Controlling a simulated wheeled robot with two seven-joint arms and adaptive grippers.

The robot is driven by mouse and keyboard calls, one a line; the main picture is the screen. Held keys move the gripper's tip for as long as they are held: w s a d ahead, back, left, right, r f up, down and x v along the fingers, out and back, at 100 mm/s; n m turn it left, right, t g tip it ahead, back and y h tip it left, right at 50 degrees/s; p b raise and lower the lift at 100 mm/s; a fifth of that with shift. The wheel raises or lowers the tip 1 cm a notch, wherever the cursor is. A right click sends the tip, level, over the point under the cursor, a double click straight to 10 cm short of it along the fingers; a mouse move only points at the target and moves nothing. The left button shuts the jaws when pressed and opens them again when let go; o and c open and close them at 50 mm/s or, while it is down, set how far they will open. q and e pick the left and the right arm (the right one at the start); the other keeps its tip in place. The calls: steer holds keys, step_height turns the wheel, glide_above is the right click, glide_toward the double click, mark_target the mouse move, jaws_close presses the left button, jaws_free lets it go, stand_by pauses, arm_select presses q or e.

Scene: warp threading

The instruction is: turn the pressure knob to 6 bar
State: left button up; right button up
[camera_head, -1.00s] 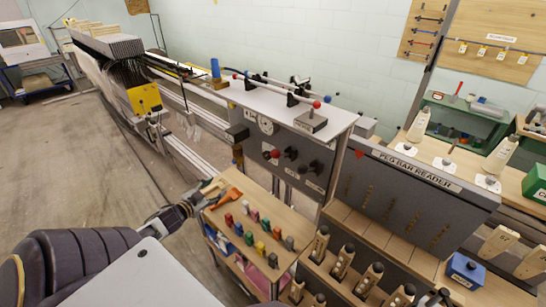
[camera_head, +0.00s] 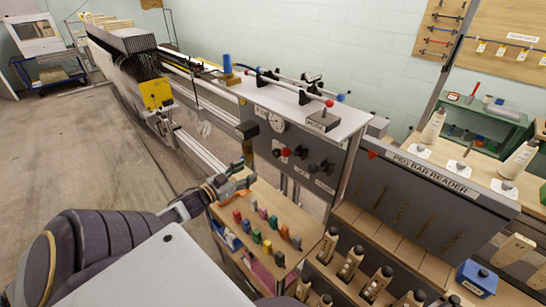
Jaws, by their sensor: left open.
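The dark control panel (camera_head: 304,174) stands in the middle, below a white worktop. It carries a round white pressure gauge (camera_head: 276,122) at its upper left. Below the gauge are a red knob (camera_head: 283,152) and several black knobs, one of them a black knob (camera_head: 327,165) at the right. The labels and the gauge reading are too small to read. My left gripper (camera_head: 242,178) is open, left of and below the knobs, over the back left corner of a wooden cart top, apart from the panel. My right gripper is out of view.
The wooden cart (camera_head: 262,250) holds several coloured pegs and stands in front of the panel. An orange item (camera_head: 237,194) lies close under my gripper. The peg bar reader (camera_head: 425,185) stands to the right. Open floor (camera_head: 75,150) lies to the left.

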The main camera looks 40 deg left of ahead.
mark_target(275, 155)
arm_select(q)
steer(key=shift+d+r+n, duration=0.2)
steer(key=shift+n, duration=0.4)
steer(key=shift+w, duration=0.2)
steer(key=shift+w+d, duration=0.2)
steer(key=shift+w, duration=2)
steer(key=shift+w+d, duration=0.15)
steer(key=shift+w, duration=2.1)
steer(key=shift+w+d, duration=0.2)
steer(key=shift+w, duration=2)
steer(key=c, duration=1)
